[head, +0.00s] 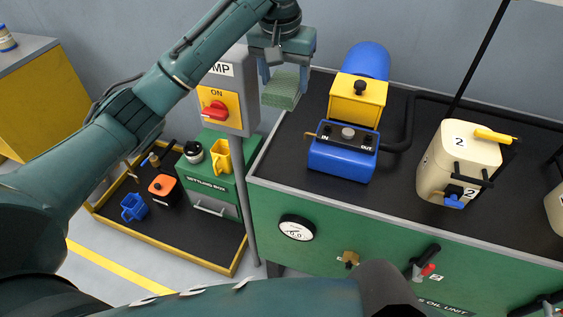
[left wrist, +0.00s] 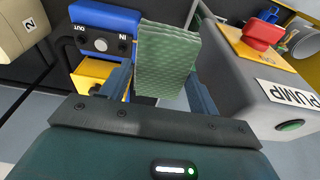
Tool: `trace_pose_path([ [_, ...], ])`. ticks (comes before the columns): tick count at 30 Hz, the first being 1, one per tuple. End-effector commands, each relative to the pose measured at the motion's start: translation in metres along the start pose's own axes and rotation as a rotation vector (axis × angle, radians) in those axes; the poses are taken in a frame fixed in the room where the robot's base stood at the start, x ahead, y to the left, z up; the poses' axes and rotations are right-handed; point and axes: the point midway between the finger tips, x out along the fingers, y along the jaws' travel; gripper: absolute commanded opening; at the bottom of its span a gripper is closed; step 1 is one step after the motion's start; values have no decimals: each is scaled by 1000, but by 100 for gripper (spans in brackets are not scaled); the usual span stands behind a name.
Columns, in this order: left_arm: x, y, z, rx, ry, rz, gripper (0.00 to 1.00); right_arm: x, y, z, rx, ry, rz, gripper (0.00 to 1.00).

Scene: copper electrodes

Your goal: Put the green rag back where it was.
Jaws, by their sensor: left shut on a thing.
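The green rag (head: 282,92) is a textured, folded-looking piece held by my left gripper (head: 283,82). In the left wrist view the rag (left wrist: 166,62) sits between the two fingers of the left gripper (left wrist: 163,88). In the head view the rag hangs in the air just right of the grey pump switch box (head: 229,95), near the left end of the black bench top (head: 300,130). My right gripper is not visible in these frames.
A blue unit marked IN and OUT (head: 343,157) and a yellow box (head: 358,97) stand right of the rag. A cream canister (head: 458,165) is farther right.

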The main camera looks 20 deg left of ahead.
Motion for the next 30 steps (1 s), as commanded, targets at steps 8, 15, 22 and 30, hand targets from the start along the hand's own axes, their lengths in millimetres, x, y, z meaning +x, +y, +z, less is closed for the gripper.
trace_pose_path([
  [8,76,0,16,0,-3,-2,48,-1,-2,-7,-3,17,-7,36],
  [15,139,0,29,1,-3,-2,48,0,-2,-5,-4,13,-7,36],
  [22,181,0,37,0,0,-1,48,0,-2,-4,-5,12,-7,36],
  [30,210,1,43,0,-1,-1,48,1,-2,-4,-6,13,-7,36],
])
